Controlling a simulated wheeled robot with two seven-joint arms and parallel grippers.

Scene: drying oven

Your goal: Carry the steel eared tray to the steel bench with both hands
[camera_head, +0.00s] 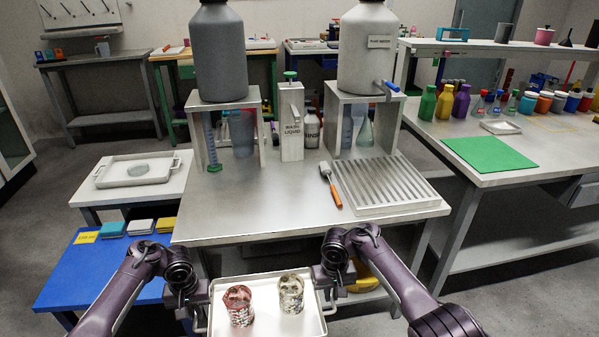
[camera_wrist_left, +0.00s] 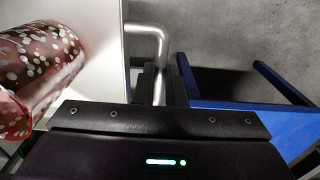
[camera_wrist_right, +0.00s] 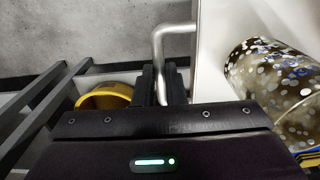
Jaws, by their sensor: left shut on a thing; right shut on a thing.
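The steel eared tray (camera_head: 262,276) is in front of me at the bottom of the head view, held between my two arms. A red cup with pale spots (camera_head: 240,305) and a dark cup with pale spots (camera_head: 291,292) stand on it. My left gripper (camera_head: 203,297) is shut on the tray's left ear, a bent metal handle (camera_wrist_left: 160,42). My right gripper (camera_head: 326,278) is shut on the right ear (camera_wrist_right: 160,40). The steel bench (camera_head: 262,210) stands just beyond the tray, with its front top clear.
On the bench, a ribbed drain board (camera_head: 385,185) and an orange-handled brush (camera_head: 331,186) lie at right. Two stands with large containers and a wash-liquid dispenser (camera_head: 291,120) stand at the back. A blue table (camera_head: 85,265) is at left. The bench's front left is free.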

